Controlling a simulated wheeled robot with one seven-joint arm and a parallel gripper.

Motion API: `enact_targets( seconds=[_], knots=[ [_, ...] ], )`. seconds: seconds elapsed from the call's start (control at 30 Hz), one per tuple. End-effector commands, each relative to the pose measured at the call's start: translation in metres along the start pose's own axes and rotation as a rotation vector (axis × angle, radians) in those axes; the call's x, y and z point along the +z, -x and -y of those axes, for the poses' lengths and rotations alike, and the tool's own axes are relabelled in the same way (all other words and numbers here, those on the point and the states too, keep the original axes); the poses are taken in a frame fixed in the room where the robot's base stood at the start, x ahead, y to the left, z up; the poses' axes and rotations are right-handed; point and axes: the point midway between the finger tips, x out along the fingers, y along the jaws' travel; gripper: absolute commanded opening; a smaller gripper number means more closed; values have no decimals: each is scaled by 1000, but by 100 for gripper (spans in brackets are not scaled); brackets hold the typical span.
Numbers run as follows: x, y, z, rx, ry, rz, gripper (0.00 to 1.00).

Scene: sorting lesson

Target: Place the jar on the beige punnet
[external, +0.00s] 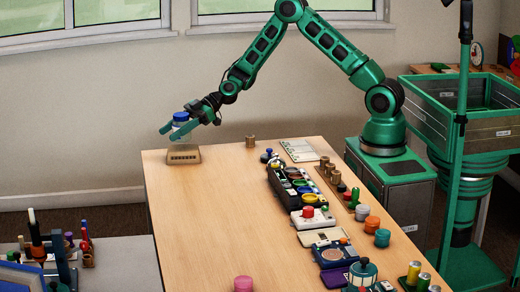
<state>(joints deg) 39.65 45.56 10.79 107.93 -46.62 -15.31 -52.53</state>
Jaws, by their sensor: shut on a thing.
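The jar (181,117) has a blue lid and a pale body, and it is between the fingers of my gripper (181,127). My gripper is shut on it. The jar is upright and held above the beige punnet (184,158). The punnet is a small low box with a row of dark slots in its front, near the far left corner of the table. A gap shows between the fingers and the punnet. The fingers hide part of the jar.
The wooden table (200,220) is clear across its left and middle. A small brown cylinder (250,141) stands to the right of the punnet. A black tray (285,180) and several coloured pieces line the right side. A pink cylinder (243,284) stands at the near edge.

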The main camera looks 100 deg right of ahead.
Motion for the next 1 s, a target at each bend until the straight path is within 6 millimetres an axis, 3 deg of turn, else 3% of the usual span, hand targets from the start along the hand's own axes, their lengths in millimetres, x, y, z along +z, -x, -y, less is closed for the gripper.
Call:
enact_targets(
  seconds=[0.2, 0.53, 0.57, 0.63, 1.0],
  knots=[
    [26, -11, 0, 1, -2, 0, 26],
    [28, -12, 0, 1, -1, 0, 26],
    [28, -12, 0, 1, -1, 0, 54],
    [28, -12, 0, 1, 0, 0, 71],
    [26, -9, 0, 1, 0, 0, 71]
  ],
)
